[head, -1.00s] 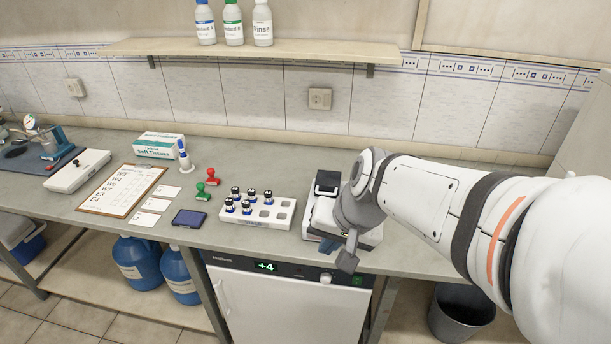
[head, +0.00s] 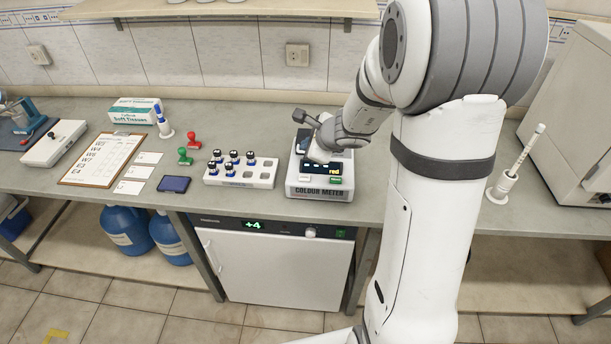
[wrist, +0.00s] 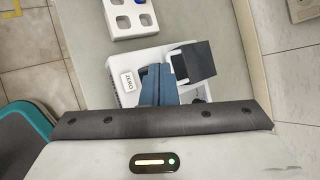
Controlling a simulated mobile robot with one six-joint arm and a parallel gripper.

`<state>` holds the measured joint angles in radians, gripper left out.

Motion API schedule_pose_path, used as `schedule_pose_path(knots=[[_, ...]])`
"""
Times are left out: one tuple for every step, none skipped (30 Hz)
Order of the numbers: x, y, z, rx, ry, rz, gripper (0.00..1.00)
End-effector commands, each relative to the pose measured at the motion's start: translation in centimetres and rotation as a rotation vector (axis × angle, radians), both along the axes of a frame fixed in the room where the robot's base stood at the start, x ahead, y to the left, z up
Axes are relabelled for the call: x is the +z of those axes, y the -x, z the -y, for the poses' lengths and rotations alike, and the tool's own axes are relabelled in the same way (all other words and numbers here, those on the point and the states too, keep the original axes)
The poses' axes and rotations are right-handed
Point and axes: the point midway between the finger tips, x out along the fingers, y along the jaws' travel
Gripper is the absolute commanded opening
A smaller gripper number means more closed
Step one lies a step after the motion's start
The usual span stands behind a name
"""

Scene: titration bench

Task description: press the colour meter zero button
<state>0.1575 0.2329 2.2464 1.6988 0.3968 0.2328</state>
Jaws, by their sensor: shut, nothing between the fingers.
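The colour meter (head: 318,193) is a white box on the bench, and its dark display reads "red". A white button (head: 305,179) and a green button (head: 335,180) sit on its front. In the wrist view, the white button marked ZERO (wrist: 128,82) is in plain sight on the meter (wrist: 118,65). My gripper (wrist: 155,82) shows there as blue fingers, shut and empty, over the meter. They are right of the ZERO button in that picture, apart from it, and left of a black block (wrist: 194,62) on the meter. Their height is unclear. In the head view, the fingertips are hard to make out.
A white vial rack (head: 240,177) with several vials stands left of the meter. Red and green stamps (head: 186,156), a dark blue pad (head: 173,184) and a clipboard (head: 103,158) lie farther left. A holder with a white stick (head: 503,188) stands right of my arm.

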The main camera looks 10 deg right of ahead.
Motion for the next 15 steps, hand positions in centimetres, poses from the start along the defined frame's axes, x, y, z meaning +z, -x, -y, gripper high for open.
schedule_pose_path(knots=[[0.0,0.0,0.0,0.001,0.0,0.001,0.0],[0.0,0.0,0.0,0.002,0.0,0.0,0.0],[0.0,0.0,-0.1,0.002,0.0,0.0,0.0],[-0.1,0.0,-0.1,0.002,0.0,0.0,0.0],[-0.1,0.0,-0.1,0.002,0.0,0.0,0.0],[-0.3,0.0,-0.1,0.002,0.0,0.0,0.0],[-0.4,0.0,-0.1,0.002,0.0,0.0,0.0],[-0.6,0.0,-0.1,0.002,0.0,0.0,0.0],[-0.8,0.0,-0.1,0.003,0.0,-0.001,0.0],[-1.1,0.0,-0.1,0.003,0.0,-0.001,0.0],[-1.3,0.0,-0.1,0.003,0.0,-0.001,0.0],[-1.8,0.0,-0.1,0.004,0.001,0.0,0.0],[-2.1,0.1,-0.1,0.004,0.001,0.0,0.0],[-2.5,0.1,-0.1,0.004,0.001,-0.001,0.0],[-3.0,0.1,-0.1,0.003,0.0,-0.002,0.0]])
